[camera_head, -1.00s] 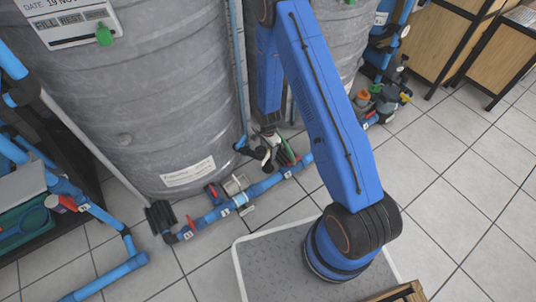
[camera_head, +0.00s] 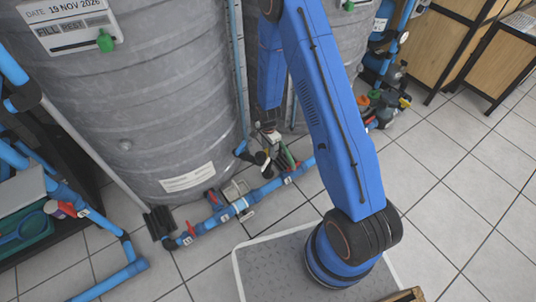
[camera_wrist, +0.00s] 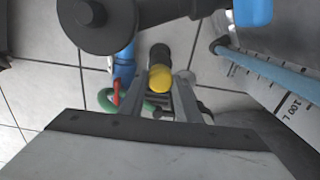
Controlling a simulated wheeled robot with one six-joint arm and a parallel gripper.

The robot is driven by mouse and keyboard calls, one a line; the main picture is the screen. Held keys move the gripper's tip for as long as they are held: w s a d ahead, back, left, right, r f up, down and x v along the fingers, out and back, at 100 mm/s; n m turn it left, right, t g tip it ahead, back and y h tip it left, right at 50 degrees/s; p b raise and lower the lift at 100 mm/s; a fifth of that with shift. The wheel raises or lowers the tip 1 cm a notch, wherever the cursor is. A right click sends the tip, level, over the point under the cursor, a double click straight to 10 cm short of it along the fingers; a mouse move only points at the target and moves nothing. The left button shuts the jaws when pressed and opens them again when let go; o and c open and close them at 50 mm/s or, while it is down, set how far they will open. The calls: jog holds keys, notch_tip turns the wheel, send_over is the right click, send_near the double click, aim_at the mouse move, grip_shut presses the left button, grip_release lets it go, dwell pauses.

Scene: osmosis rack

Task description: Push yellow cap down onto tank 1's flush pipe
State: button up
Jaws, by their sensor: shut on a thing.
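The yellow cap (camera_wrist: 160,82) shows in the wrist view between the two grey fingers of my gripper (camera_wrist: 162,98), which is shut on it. A black pipe end (camera_wrist: 160,56) lines up just beyond the cap; I cannot tell whether the cap is seated on it. In the head view my gripper (camera_head: 269,135) points down beside the large grey tank (camera_head: 150,110), close to black fittings on the floor piping. The cap is not clear in that view. No tank number is readable.
Blue floor piping (camera_head: 240,204) with red valve handles runs along the tank's foot. A green hose (camera_wrist: 134,103) lies near the fingers in the wrist view. A blue pipe (camera_wrist: 265,63) and a scale-marked tank wall are at right.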

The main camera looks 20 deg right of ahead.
jog(key=shift+r, duration=2.2)
